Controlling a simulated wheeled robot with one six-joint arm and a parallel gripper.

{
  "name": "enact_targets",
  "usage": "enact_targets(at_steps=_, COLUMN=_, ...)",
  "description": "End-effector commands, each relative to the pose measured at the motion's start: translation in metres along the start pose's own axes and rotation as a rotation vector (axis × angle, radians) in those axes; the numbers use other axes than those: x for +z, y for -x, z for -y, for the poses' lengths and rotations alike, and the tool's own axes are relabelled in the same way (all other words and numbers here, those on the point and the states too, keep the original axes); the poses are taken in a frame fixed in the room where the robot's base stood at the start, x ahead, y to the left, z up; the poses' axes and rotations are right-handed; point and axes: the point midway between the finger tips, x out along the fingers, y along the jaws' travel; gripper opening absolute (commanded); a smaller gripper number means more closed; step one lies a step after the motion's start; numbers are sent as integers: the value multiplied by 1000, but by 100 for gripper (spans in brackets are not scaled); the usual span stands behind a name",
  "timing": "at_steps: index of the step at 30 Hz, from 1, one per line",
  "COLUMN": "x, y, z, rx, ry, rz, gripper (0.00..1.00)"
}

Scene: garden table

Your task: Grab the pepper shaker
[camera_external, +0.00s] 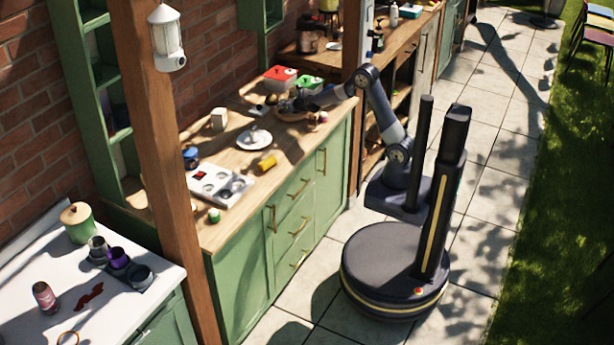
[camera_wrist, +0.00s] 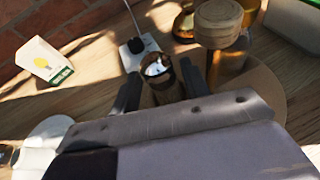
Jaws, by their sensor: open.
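A small cylinder with a shiny metal top, which looks like the pepper shaker (camera_wrist: 158,68), stands between my fingertips in the wrist view. Its lower body is hidden by my gripper. My gripper (camera_wrist: 160,86) is open, with one dark finger on each side of the shaker; I cannot tell whether either touches it. In the external view my gripper (camera_external: 288,104) is low over the far part of the wooden counter (camera_external: 233,172), and the shaker cannot be made out there.
A wooden-topped container (camera_wrist: 218,24) stands close to the right finger. A white socket with a black plug (camera_wrist: 137,47) lies behind the shaker. A white box (camera_wrist: 45,62) is at left. Red and green boxes (camera_external: 281,77) stand near my gripper; a white plate (camera_external: 253,141) is nearer.

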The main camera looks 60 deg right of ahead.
Motion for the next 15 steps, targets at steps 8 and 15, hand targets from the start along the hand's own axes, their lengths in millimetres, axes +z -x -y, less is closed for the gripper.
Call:
enact_targets(at_steps=8, x=0, y=-17, z=0, rx=0, ry=-1, rz=0, gripper=44)
enact_targets(at_steps=15, x=0, y=-17, z=0, rx=0, ry=-1, rz=1, gripper=39)
